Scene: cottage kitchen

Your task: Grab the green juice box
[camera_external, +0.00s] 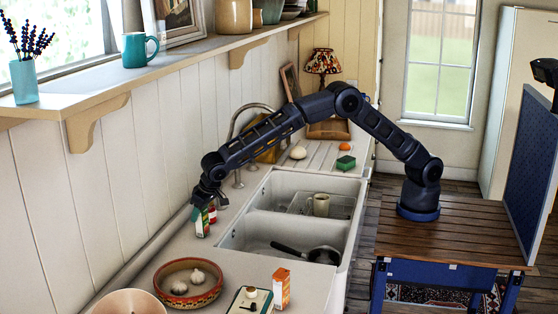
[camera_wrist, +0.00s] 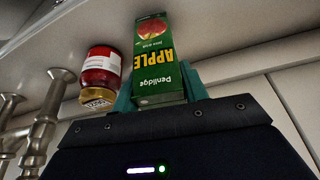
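The green juice box (camera_external: 202,226), with an apple picture and "APPLE" print, stands on the counter left of the sink. In the wrist view the green juice box (camera_wrist: 158,65) appears upside down, between the teal fingers of my gripper (camera_wrist: 160,92). One finger lies along each side of it, very close. I cannot tell whether they press on it. In the external view my gripper (camera_external: 205,203) reaches down over the box's top and partly hides it.
A red jar with a gold lid (camera_wrist: 101,72) stands close beside the box. The double sink (camera_external: 262,232) holds a mug (camera_external: 320,205) and a dark pan (camera_external: 324,255). A bowl with garlic (camera_external: 172,298) and an orange carton (camera_external: 281,289) stand nearer the camera. The panelled wall is close behind.

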